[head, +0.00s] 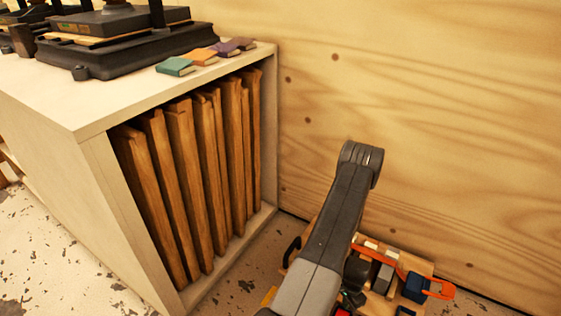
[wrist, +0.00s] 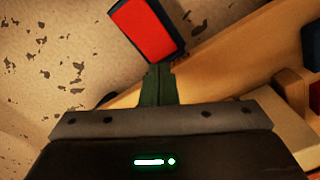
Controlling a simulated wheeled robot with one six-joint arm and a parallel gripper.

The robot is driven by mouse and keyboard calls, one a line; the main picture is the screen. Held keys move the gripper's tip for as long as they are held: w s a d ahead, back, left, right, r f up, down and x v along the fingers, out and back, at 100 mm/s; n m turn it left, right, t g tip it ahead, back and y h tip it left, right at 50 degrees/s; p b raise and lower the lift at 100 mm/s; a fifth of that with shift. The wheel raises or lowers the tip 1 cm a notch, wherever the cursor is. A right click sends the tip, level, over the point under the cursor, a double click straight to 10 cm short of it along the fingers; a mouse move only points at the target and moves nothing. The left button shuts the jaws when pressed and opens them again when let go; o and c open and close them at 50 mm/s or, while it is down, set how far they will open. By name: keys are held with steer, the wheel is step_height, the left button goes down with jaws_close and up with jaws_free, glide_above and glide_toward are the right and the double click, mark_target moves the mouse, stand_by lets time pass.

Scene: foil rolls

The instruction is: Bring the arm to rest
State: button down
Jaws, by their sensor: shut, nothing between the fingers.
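My gripper (wrist: 159,72) shows in the wrist view with its two dark green fingers together and nothing between them. Its fingertips point toward a red-faced piece with a dark blue edge (wrist: 146,28); I cannot tell whether they touch it. In the head view my grey arm (head: 335,220) rises from the bottom edge to a bend in front of the plywood wall. My gripper cannot be made out there.
A pale cabinet (head: 92,131) holds upright wooden boards (head: 187,150). On top are a black press (head: 120,50) and small coloured blocks (head: 175,66). Speckled floor (head: 50,250) is clear at left.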

mark_target(343, 312)
steer(key=shift+r, duration=0.9)
steer(key=shift+f, duration=0.15)
steer(key=shift+f+b, duration=1.4)
steer(key=shift+f, duration=1.95)
steer(key=shift+r, duration=0.1)
